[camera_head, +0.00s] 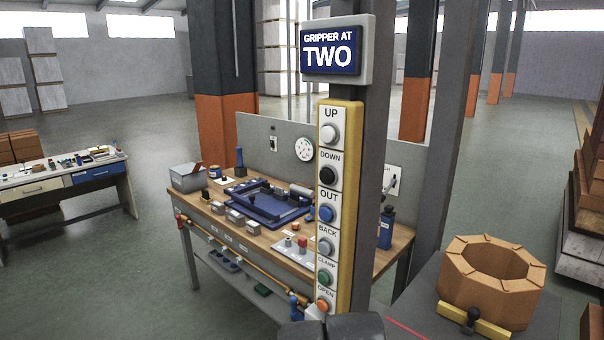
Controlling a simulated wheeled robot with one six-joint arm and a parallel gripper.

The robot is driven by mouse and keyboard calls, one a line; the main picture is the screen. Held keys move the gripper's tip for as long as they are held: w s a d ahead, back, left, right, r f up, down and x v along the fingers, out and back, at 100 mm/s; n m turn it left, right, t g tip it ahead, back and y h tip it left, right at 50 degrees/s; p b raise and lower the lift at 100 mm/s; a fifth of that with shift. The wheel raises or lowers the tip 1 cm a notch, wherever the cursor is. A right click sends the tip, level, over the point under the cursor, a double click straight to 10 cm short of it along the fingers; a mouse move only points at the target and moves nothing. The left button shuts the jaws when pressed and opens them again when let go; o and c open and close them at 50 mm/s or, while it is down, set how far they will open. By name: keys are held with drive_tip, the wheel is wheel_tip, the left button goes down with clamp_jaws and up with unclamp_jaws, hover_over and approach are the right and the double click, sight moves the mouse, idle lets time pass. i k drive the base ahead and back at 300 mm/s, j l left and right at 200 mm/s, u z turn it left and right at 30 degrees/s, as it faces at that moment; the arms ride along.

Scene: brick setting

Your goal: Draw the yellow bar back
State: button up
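A yellow bar (494,327) with a dark knob (472,318) lies at the lower right, on a dark surface in front of an octagonal ring of orange-brown bricks (490,280). A tall yellow-edged panel (355,200) stands in the middle. Its buttons are labelled UP, DOWN, OUT, BACK, CLAMP and OPEN; the BACK button (325,247) is grey. A sign (331,47) above reads "GRIPPER AT TWO". Dark blocky parts at the bottom edge look like my gripper (330,328), just below the panel's foot. Its fingertips are not clear, and the bar is to its right.
A wooden workbench (200,205) with a blue tray frame (268,203) and small parts stands behind the panel at left. A grey post (455,140) rises right of the panel. Stacked bricks (590,190) stand at the far right.

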sight(471, 322)
drive_tip(key=j, duration=0.25)
drive_tip(key=z, duration=1.5)
drive_tip(key=i+j, duration=0.05)
